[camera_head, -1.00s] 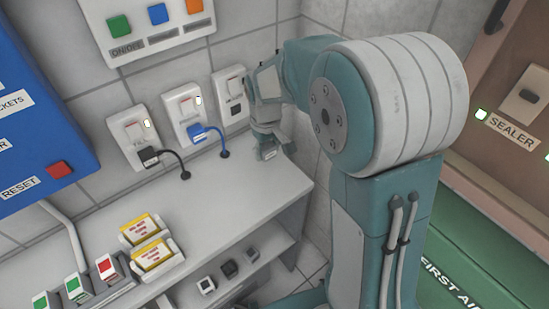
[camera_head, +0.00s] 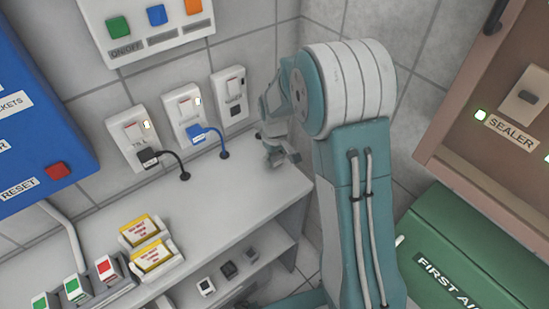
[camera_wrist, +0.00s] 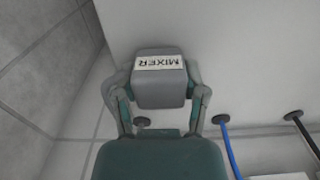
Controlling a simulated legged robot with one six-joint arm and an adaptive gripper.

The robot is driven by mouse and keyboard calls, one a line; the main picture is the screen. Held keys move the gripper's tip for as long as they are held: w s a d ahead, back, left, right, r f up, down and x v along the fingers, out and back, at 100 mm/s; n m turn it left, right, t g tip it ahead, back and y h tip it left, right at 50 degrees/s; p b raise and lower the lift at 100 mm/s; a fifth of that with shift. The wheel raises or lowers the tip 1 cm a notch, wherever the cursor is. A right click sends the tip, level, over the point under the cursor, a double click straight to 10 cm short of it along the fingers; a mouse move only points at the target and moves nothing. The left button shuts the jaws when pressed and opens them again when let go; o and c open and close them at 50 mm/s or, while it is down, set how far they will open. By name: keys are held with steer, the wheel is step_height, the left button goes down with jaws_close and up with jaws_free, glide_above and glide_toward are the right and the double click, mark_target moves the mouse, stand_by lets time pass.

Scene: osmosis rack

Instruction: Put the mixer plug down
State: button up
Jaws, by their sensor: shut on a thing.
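The mixer plug (camera_wrist: 160,88) is a grey block with a white label reading MIXER, seen upside down in the wrist view. My gripper (camera_wrist: 158,92) is shut on it, with a finger on each side. In the head view my gripper (camera_head: 280,156) is over the right end of the white counter (camera_head: 215,200), near the wall corner. The plug is hard to make out there, and I cannot tell whether it touches the counter.
Three wall sockets (camera_head: 232,96) line the wall; a black plug (camera_head: 148,157) and a blue plug (camera_head: 197,133) sit in two. A green first aid box (camera_head: 450,255) stands at the right. The counter middle is clear.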

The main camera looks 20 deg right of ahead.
mark_target(275, 155)
steer(key=shift+f, duration=0.6)
steer(key=o, duration=1.1)
steer(key=shift+o, duration=0.2)
step_height(275, 155, up, 13)
steer(key=s+r+m+t, duration=0.2)
steer(key=s+r, duration=0.8)
steer(key=s, duration=0.1)
steer(key=s+r+m+t, duration=0.1)
steer(key=s+m+t, duration=0.1)
steer(key=s, duration=1.2)
steer(key=shift+s+m+t, duration=0.15)
steer(key=shift+m+t, duration=0.15)
steer(key=shift+t, duration=0.5)
steer(key=shift+r, duration=0.1)
